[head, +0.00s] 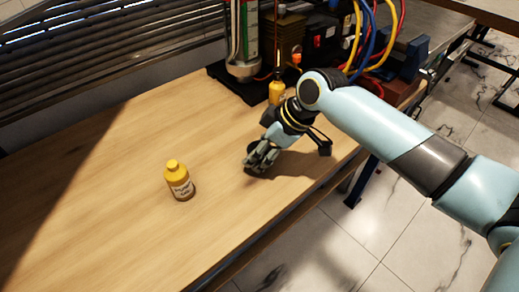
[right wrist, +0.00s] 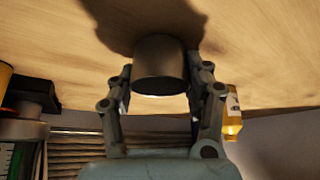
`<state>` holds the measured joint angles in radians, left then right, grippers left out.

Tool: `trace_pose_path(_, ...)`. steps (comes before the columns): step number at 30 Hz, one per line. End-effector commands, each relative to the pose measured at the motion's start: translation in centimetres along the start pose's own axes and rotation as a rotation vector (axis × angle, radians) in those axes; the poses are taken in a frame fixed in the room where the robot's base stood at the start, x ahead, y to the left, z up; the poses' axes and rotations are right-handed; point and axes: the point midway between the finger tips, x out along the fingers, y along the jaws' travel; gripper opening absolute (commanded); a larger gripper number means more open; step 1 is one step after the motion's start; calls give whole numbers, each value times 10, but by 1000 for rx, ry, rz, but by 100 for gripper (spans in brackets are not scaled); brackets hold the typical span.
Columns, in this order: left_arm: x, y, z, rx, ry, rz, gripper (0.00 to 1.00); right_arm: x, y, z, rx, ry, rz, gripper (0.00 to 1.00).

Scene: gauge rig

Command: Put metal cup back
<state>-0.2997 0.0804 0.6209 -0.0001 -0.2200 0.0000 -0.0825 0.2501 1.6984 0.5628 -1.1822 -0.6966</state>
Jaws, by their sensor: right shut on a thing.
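The metal cup (right wrist: 160,62) is a plain grey-brown cylinder, seen in the right wrist view between the two fingers of my right gripper (right wrist: 160,82). The fingers are shut on its sides. In the head view my right gripper (head: 262,157) is low over the wooden table, right of its middle, and the fingers and hand mostly hide the cup. The cup's dark shadow falls on the wood beside it in the wrist view. I cannot tell whether the cup touches the table. My left gripper is not in view.
A labelled yellow bottle (head: 180,182) stands on the table (head: 110,215) left of my right gripper. Another yellow bottle (head: 277,93) stands behind my wrist near the rig's black base (head: 228,82). A metal cylinder (head: 244,68) and coloured hoses (head: 368,38) are at the back. The left tabletop is clear.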

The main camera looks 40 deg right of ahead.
Motion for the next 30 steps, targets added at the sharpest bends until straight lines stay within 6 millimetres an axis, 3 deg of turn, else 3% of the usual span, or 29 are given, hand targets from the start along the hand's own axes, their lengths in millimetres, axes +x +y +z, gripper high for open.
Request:
trace_pose_path(6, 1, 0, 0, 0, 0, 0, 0, 2, 0, 1, 0, 0, 0, 12)
trace_pose_path(7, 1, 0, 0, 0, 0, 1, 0, 2, 0, 1, 0, 0, 0, 53)
trace_pose_path(12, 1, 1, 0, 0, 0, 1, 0, 2, 0, 1, 1, 0, 0, 75)
trace_pose_path(23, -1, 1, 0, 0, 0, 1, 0, -4, 1, 0, 0, 0, 1, 75)
trace_pose_path(30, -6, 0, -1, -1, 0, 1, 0, -50, 1, 0, -4, -2, 3, 75)
